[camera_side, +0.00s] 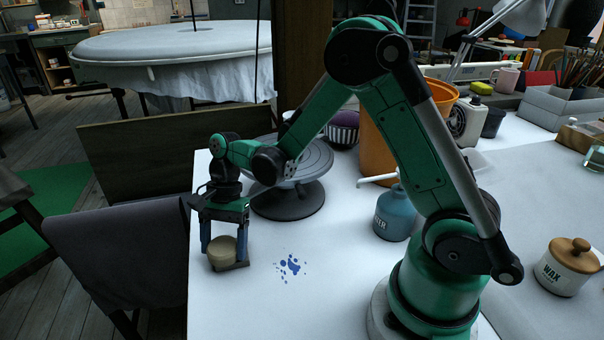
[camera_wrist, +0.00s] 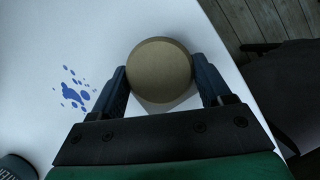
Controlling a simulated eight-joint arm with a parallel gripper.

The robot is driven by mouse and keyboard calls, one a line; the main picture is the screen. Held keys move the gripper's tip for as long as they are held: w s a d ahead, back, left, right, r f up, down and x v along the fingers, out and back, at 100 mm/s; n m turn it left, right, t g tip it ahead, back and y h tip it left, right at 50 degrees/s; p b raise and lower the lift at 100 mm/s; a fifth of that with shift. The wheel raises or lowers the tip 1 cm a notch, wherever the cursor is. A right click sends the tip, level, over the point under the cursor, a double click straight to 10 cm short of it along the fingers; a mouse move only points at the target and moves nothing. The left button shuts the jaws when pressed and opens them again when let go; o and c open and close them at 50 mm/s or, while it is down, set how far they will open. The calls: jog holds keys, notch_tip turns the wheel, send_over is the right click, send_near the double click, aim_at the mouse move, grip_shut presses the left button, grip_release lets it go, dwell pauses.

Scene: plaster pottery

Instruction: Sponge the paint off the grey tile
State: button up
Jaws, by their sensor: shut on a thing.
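A round tan sponge (camera_side: 222,251) is held between the two blue fingers of my gripper (camera_side: 224,248) near the table's left edge. In the wrist view the sponge (camera_wrist: 160,70) sits between the fingertips. Just under it a squarish flat piece (camera_side: 236,266) shows only in part; I cannot tell whether the sponge touches it. Blue paint spots (camera_side: 291,266) lie to the right of my gripper, and left of it in the wrist view (camera_wrist: 74,92). The paint appears on the white tabletop; I can make out no grey tile around it.
A grey turntable (camera_side: 288,200) stands behind my gripper. A blue-grey bottle (camera_side: 394,214) and an orange bucket (camera_side: 377,150) stand to the right, and a wax jar (camera_side: 566,272) farther right. The white table (camera_side: 325,235) is clear around the paint.

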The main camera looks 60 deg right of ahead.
aim_at(247, 260)
jog(key=shift+s+d, duration=0.2)
jog(key=shift+s, duration=0.45)
jog(key=shift+s+d+f, duration=0.1)
jog(key=shift+d, duration=0.8)
jog(key=shift+w+d, duration=0.6)
jog(key=shift+d, duration=0.05)
jog(key=shift+w+a, duration=0.35)
jog(key=shift+w, duration=0.35)
jog(key=shift+w+a, duration=0.3)
jog(key=shift+a, duration=0.55)
jog(key=shift+s+a, duration=0.6)
jog(key=shift+s, duration=0.05)
jog(key=shift+s+d, duration=0.2)
jog(key=shift+s, duration=0.8)
jog(key=shift+s+d, duration=0.8)
jog(key=shift+s, duration=0.25)
